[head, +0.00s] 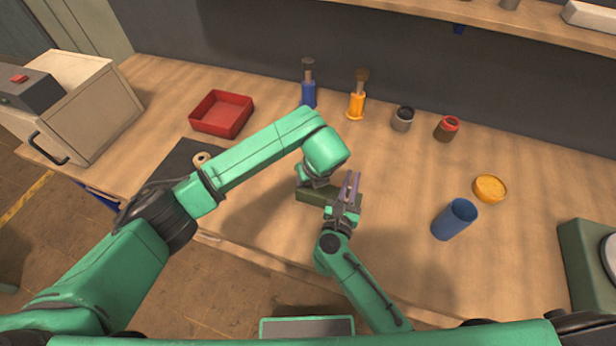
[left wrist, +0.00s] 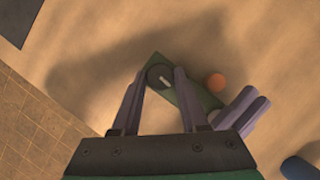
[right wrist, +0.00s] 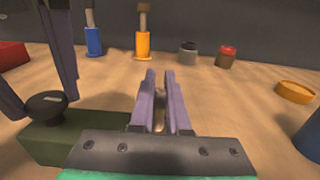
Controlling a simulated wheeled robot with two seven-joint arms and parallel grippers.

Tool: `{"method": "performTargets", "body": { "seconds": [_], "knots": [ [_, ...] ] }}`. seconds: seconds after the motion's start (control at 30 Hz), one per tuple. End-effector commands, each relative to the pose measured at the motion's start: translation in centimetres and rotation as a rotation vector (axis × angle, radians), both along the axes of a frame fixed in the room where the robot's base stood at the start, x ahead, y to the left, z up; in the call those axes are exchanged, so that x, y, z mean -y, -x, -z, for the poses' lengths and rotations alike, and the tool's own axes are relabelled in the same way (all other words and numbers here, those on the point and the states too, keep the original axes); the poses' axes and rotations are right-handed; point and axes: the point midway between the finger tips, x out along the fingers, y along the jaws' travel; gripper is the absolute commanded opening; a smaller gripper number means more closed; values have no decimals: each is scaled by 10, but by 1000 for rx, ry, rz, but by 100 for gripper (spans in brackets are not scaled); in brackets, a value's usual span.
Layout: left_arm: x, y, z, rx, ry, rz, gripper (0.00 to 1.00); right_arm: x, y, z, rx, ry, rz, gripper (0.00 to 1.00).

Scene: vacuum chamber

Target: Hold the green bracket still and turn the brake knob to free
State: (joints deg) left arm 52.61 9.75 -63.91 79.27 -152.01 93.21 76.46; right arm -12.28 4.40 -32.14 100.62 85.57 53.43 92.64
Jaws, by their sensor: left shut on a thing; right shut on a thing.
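The green bracket (head: 315,197) lies on the bench; it also shows in the left wrist view (left wrist: 190,97) and the right wrist view (right wrist: 60,143). The dark round brake knob (left wrist: 159,75) with a pale pointer line sits on one end of it; its side shows in the right wrist view (right wrist: 46,105). My left gripper (left wrist: 160,74) points down with its fingers on either side of the knob, shut on it. My right gripper (head: 351,182) is shut at the bracket's other end; its fingers (right wrist: 160,78) hide the exact contact.
A small orange round thing (left wrist: 216,83) is beside the bracket. A blue cup (head: 454,219) and yellow lid (head: 490,188) are at right. A red tray (head: 221,114), brushes in holders and two jars stand behind. A dark mat (head: 185,160) lies left.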

Motion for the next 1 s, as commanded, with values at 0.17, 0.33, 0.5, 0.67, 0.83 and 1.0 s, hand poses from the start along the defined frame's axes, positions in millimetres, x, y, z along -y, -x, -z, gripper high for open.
{"method": "performTargets", "body": {
  "seconds": [0.17, 0.33, 0.5, 0.67, 0.83, 1.0],
  "knots": [
    [0, 0, 0, 1, 0, -52, 0, 0, 0, 1, -1, 1, 1, 0],
    [0, 0, 0, 1, 0, -70, 0, 0, 0, 1, -2, 0, 1, 0],
    [0, 0, 0, 1, -1, -73, 0, 0, 0, 1, -2, 0, 0, 0],
    [0, 0, 0, 1, 0, -72, 0, 0, 0, 1, -2, -1, 0, 0],
    [0, 0, 0, 1, 0, -72, 74, 0, 0, 1, -2, -1, 0, 0],
    [0, 0, 0, 1, 0, -71, 74, 0, 0, 1, -2, -1, 0, 0]
  ]
}}
